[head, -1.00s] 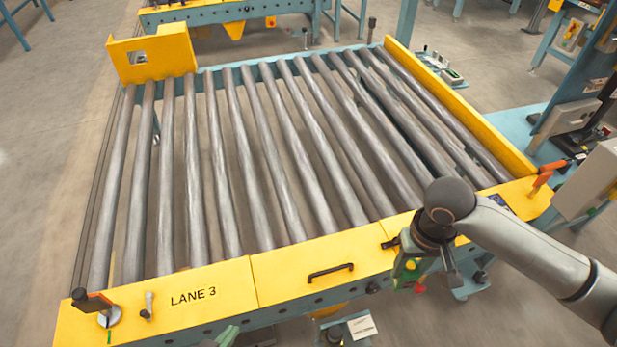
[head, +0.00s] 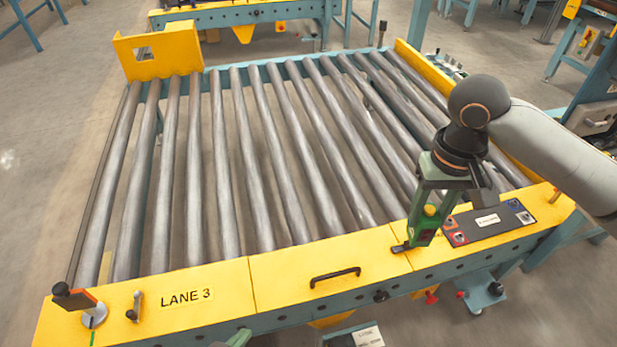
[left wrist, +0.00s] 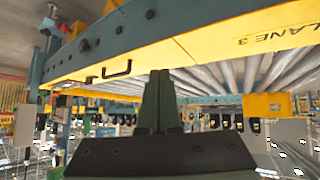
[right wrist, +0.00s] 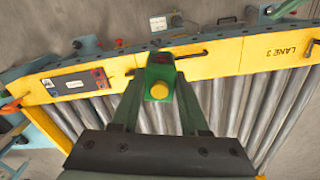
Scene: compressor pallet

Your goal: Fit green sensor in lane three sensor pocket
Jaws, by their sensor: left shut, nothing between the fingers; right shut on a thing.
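My right gripper (head: 430,203) is shut on the green sensor (head: 424,230), which has a yellow round top. The sensor is over the yellow front rail, beside a small black bracket (head: 401,247); I cannot tell whether they touch. In the right wrist view the sensor (right wrist: 158,72) sits between the fingertips, with the rail behind it. The LANE 3 label (head: 187,298) is on the left part of the rail. I cannot clearly make out the sensor pocket. My left gripper (head: 240,338) is at the bottom edge, shut and empty; its closed fingers (left wrist: 159,100) fill the left wrist view's middle.
The roller bed (head: 260,150) lies behind the front rail (head: 230,275). A black handle (head: 335,277) stands on the rail's middle. A dark control panel (head: 487,223) is right of the sensor.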

